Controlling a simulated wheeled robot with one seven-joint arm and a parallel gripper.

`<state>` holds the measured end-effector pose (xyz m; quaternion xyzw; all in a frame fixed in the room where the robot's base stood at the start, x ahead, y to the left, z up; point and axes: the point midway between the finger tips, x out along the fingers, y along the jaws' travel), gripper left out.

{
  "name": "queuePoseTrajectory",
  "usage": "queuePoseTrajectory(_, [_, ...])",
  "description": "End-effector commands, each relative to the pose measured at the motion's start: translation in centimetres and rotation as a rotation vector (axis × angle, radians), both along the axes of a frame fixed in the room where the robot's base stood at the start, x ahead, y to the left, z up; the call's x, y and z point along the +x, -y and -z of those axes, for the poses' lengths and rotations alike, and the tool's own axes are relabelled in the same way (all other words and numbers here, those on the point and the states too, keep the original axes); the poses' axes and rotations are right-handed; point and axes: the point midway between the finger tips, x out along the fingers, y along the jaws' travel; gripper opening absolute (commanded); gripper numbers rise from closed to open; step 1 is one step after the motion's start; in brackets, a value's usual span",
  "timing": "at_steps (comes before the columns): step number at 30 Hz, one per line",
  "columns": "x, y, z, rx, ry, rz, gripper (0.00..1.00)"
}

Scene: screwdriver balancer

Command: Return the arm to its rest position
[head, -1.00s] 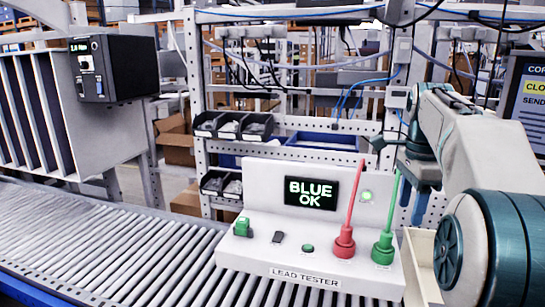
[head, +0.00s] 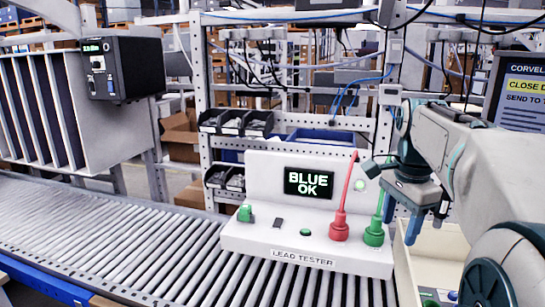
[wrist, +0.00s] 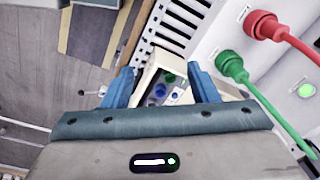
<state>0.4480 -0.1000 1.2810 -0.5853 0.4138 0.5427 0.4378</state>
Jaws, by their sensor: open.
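My gripper (head: 402,217) hangs at the right of the head view with its blue fingers pointing down. It is beside the lead tester (head: 255,236), near the green plug (head: 374,233), and above a cream bin (head: 402,262). In the wrist view its two fingers (wrist: 160,72) are spread apart with nothing between them. The bin's inside, with several small blue and green items (wrist: 158,90), shows beyond the fingers. The red plug (head: 339,227) and green plug stand upright on the tester, and the tester's screen (head: 309,182) reads "BLUE OK".
A roller conveyor (head: 110,235) runs in front, mostly clear. A metal rack with dark parts bins (head: 257,123) stands behind the tester. A black box (head: 110,68) hangs at upper left by grey panels. A sign screen (head: 522,92) is at upper right, behind my arm.

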Motion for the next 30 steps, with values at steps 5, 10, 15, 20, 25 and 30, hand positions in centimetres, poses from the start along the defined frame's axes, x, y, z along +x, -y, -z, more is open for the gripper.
queuePoseTrajectory(5, [-2.7, -2.5, 1.9, -0.024, 0.041, -0.234, 0.54])
queuePoseTrajectory(10, [-6.7, -5.5, 5.2, -0.072, 0.097, -0.563, 0.54])
queuePoseTrajectory(15, [-11.0, -7.9, 9.2, -0.139, 0.151, -0.893, 0.54])
queuePoseTrajectory(20, [-14.1, -9.3, 12.6, -0.198, 0.184, -1.134, 0.54])
queuePoseTrajectory(25, [-15.8, -9.9, 14.5, -0.235, 0.200, -1.262, 0.54])
queuePoseTrajectory(30, [-16.0, -10.0, 14.8, -0.241, 0.201, -1.285, 0.54])
